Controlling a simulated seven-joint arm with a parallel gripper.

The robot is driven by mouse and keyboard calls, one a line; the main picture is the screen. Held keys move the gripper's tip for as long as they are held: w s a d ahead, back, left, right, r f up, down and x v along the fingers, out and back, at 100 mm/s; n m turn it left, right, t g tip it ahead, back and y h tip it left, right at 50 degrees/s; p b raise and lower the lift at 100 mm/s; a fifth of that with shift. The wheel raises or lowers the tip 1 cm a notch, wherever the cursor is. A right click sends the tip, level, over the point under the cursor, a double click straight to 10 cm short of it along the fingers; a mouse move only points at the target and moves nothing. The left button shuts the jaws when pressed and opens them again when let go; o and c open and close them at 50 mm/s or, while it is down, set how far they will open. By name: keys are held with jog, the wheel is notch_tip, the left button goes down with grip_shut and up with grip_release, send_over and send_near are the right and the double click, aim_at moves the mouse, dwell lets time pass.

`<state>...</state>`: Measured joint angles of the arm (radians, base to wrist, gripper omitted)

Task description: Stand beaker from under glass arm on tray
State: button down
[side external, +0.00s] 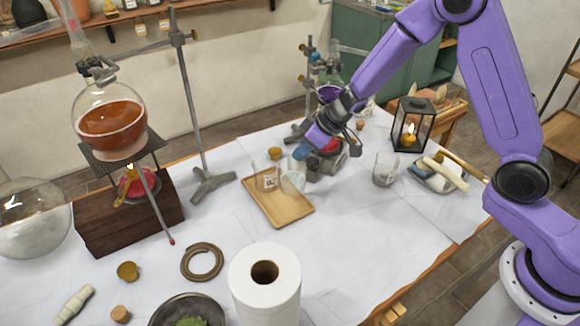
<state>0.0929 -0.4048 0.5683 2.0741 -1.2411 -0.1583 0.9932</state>
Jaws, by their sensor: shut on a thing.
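The wooden tray (280,213) lies flat near the middle of the white-covered table. My purple gripper (300,153), with blue fingertips, points down and left at the tray's back right edge. It is shut on a clear glass beaker (293,181), which hangs just below the fingertips at the tray's right side. Whether its base touches the tray I cannot tell. A second clear glass vessel with a small label (267,180) stands on the tray, just left of it. A glass flask with purple liquid (328,92) is on a stand behind my gripper; the glass arm cannot be made out.
A cork-coloured cup (275,153) stands behind the tray. A grey-filled beaker (385,172) and lantern (412,125) are to the right. A metal stand (212,183) and round red-liquid flask (110,125) are left. A paper roll (265,285) stands in front; table right of it is clear.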

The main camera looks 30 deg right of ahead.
aim_at(292, 164)
jog(key=x, duration=0.4)
jog(key=w+d+x, duration=0.1)
jog(key=x, duration=0.1)
jog(key=shift+w+a+f, duration=0.1)
jog(key=shift+w, duration=0.05)
jog(key=shift+f, duration=1.3)
jog(key=shift+f, duration=0.15)
jog(key=c, duration=1.3)
grip_release()
jog(key=shift+o, duration=0.2)
jog(key=shift+r, duration=0.6)
jog(key=v, duration=1.1)
jog(key=shift+s, duration=0.25)
